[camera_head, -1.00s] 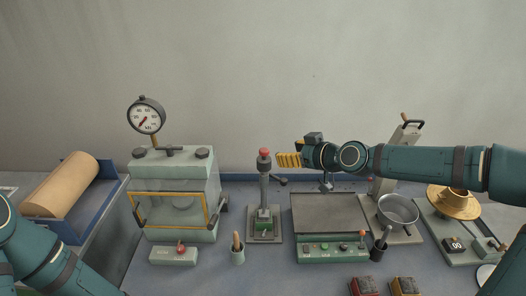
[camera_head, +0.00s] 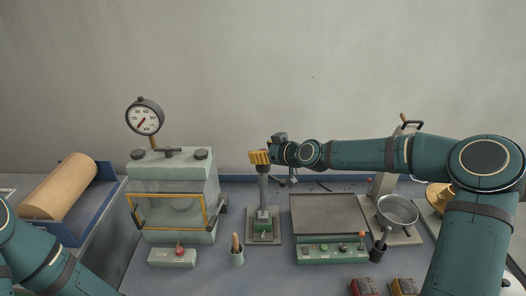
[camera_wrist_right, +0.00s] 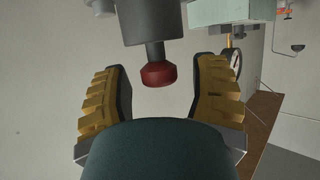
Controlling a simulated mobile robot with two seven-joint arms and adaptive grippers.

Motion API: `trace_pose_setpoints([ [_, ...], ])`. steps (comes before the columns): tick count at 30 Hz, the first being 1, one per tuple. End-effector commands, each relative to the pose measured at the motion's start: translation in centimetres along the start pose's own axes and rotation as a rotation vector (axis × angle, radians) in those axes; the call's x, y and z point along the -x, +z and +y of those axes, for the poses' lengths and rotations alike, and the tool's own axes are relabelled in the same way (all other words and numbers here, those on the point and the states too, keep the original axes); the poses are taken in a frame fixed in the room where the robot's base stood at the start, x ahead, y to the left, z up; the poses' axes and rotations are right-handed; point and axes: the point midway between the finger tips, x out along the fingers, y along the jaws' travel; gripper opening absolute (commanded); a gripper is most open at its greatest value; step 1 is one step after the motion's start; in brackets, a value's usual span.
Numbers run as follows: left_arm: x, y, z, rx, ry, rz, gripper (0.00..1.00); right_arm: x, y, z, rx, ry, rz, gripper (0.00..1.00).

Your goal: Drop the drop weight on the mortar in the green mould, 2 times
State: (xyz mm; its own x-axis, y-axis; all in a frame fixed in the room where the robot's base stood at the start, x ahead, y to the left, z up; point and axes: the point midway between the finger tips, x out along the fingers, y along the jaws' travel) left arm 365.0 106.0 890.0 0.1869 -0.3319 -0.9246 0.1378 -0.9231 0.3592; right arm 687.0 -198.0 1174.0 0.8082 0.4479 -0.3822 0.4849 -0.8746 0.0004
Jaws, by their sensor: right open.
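The drop weight stand (camera_head: 263,188) stands upright on its plate in the middle of the bench. The green mould (camera_head: 263,226) sits at its foot; the mortar inside is too small to make out. My right gripper (camera_head: 260,157) is at the top of the stand and hides its red knob in the head view. In the right wrist view the red knob (camera_wrist_right: 158,74) and the grey weight (camera_wrist_right: 152,22) show between the open yellow-padded fingers (camera_wrist_right: 160,98), with a gap on both sides. My left arm shows at the lower left; its gripper is out of the picture.
A press with a dial gauge (camera_head: 145,115) stands left of the stand. A flat table machine (camera_head: 328,217) and a metal pan (camera_head: 397,211) are to the right, under my right arm.

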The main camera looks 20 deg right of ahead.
Motion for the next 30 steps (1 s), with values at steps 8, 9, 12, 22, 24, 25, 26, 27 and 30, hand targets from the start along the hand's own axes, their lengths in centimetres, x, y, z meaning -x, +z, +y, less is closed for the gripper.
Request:
trace_pose_setpoints([
  [8, 0.0, 0.0, 0.0, 0.000, 0.000, 0.000, 0.00, -0.2, 0.0, 0.0, 0.000, 0.001, -0.001, 0.60],
  [9, 0.0, 0.0, 0.0, 0.000, 0.000, 0.000, 0.00, -0.2, 0.0, 0.0, 0.000, 0.001, -0.001, 0.60],
  [12, 0.0, 0.0, 0.0, 0.000, 0.000, 0.000, 0.00, -0.2, 0.0, 0.0, -0.001, 0.000, -0.001, 0.34],
  [22, 0.0, 0.0, 0.0, 0.000, 0.000, 0.000, 0.00, -0.2, 0.0, 0.0, 0.000, 0.000, -0.001, 0.00],
  [24, 0.1, 0.0, 0.0, 0.000, 0.000, 0.000, 0.00, 0.0, -0.6, 0.0, 0.001, 0.001, 0.000, 0.00],
  [25, 0.2, 0.0, 0.1, 0.000, 0.000, 0.000, 0.00, 0.2, -1.0, 0.0, 0.001, 0.001, 0.001, 0.00],
  [26, 0.3, 0.0, 0.1, 0.000, 0.000, 0.000, 0.00, 0.4, -1.6, 0.1, 0.002, 0.002, 0.002, 0.00],
  [27, 0.5, -0.1, 0.1, 0.000, 0.001, 0.000, 0.00, 0.8, -2.5, 0.1, 0.004, 0.003, 0.004, 0.00],
  [30, 0.8, -0.1, 0.3, 0.000, 0.001, 0.000, 0.00, 1.7, -4.7, 0.1, 0.005, 0.004, 0.004, 0.00],
])
